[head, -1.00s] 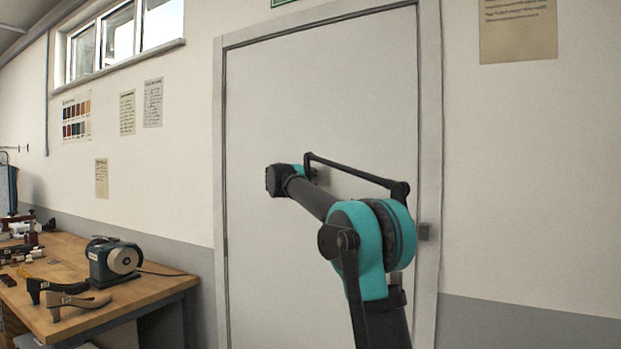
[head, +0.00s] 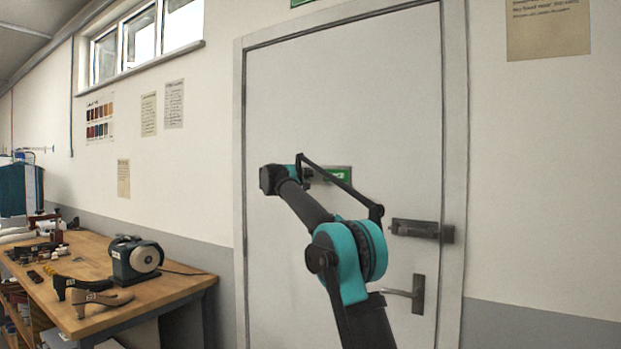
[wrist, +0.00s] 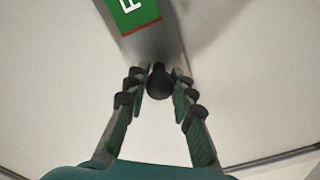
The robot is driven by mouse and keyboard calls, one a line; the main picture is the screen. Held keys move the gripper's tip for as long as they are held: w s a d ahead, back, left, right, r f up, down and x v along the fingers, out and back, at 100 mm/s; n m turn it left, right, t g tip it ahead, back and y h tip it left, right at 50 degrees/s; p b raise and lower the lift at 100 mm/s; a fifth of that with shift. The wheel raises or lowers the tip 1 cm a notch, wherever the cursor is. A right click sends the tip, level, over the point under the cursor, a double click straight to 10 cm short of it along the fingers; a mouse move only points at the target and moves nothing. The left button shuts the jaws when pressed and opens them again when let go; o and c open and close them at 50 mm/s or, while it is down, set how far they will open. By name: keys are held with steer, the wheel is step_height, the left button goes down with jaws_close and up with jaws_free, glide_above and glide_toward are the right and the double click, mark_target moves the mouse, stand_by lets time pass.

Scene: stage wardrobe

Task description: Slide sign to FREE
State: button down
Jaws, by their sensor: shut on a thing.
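The sign (head: 340,175) is a small plate on the white door, with a green field showing just right of my arm's end. In the wrist view its green panel (wrist: 137,8) shows part of a white letter and a red edge, on a grey strip. A round dark knob (wrist: 159,83) stands on that strip below the green panel. My gripper (wrist: 160,88) has its fingers shut on the knob, one on each side. In the head view my arm hides the fingers, the knob and the sign's left part. The full word cannot be read.
The door (head: 345,100) is shut, with a dark latch box (head: 415,229) and a lever handle (head: 417,294) at its right edge. A wooden workbench (head: 185,288) with a grinder (head: 135,258) stands at the left. The wall right of the door is bare below a notice (head: 547,30).

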steer(key=shift+a, duration=0.15)
steer(key=c, duration=1.3)
jaws_free()
steer(key=shift+w, duration=0.1)
steer(key=shift+o, duration=0.2)
steer(key=v, duration=1.2)
steer(key=shift+f, duration=0.1)
